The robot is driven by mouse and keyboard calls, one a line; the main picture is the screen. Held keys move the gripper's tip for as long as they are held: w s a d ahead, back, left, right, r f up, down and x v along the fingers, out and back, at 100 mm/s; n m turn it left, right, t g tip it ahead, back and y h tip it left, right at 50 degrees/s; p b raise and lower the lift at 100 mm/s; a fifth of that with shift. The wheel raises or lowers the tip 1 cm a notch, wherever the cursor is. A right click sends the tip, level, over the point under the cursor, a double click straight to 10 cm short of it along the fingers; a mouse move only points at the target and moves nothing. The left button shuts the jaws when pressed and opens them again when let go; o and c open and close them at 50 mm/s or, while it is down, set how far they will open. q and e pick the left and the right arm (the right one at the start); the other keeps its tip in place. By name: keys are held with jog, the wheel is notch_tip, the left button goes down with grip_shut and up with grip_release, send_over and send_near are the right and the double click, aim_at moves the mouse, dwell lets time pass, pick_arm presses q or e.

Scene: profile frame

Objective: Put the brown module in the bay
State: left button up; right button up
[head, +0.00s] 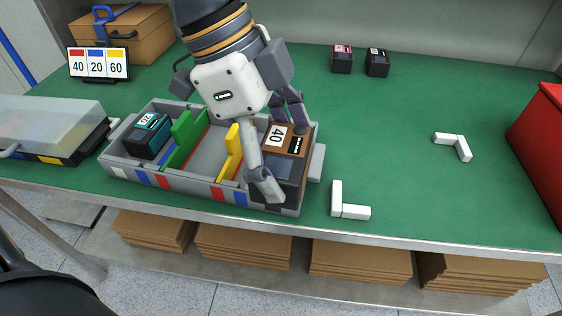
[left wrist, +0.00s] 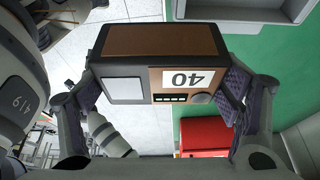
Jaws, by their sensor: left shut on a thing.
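The brown module (head: 299,146) has a white label marked 40 and a dark lower body. My left gripper (head: 281,158) is shut on it, one finger on each side. In the left wrist view the brown module (left wrist: 160,42) fills the space between the fingers of the left gripper (left wrist: 160,97). In the head view the module overlaps the right end of the grey frame (head: 150,177); whether it is seated or above the bay I cannot tell. A teal module (head: 152,131) marked 20 sits in the left bay. The middle bay (head: 208,153) looks empty. My right gripper is not in view.
Green (head: 183,140) and yellow (head: 229,153) dividers stand in the frame. A sign (head: 98,64) reads 40, 20, 60. Two small modules (head: 342,60) (head: 377,63) stand at the back. White corner markers (head: 350,211) (head: 455,141) and a red box (head: 545,140) are at right.

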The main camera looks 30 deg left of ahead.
aim_at(285, 133)
pick_arm(q)
jog(key=w+a+f, duration=0.1)
jog(key=w+f, duration=0.2)
jog(key=w+a+f, duration=0.2)
jog(key=w, duration=0.2)
jog(key=w+a+f, duration=0.2)
jog(key=w+f, duration=0.1)
jog(key=shift+w+f, duration=0.25)
jog(key=shift+f, duration=0.05)
jog(key=shift+w+f+b, duration=0.2)
jog(key=shift+b, duration=0.15)
jog(key=shift+w+a+f, duration=0.15)
jog(key=shift+w+f, duration=0.05)
jog(key=shift+f, duration=0.75)
jog(key=shift+w+a+f, duration=0.1)
jog(key=shift+w+f, duration=0.05)
jog(key=shift+f, duration=0.75)
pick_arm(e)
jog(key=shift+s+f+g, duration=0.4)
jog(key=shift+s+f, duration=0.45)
pick_arm(q)
jog(key=shift+f, duration=0.1)
jog(key=o, duration=1.2)
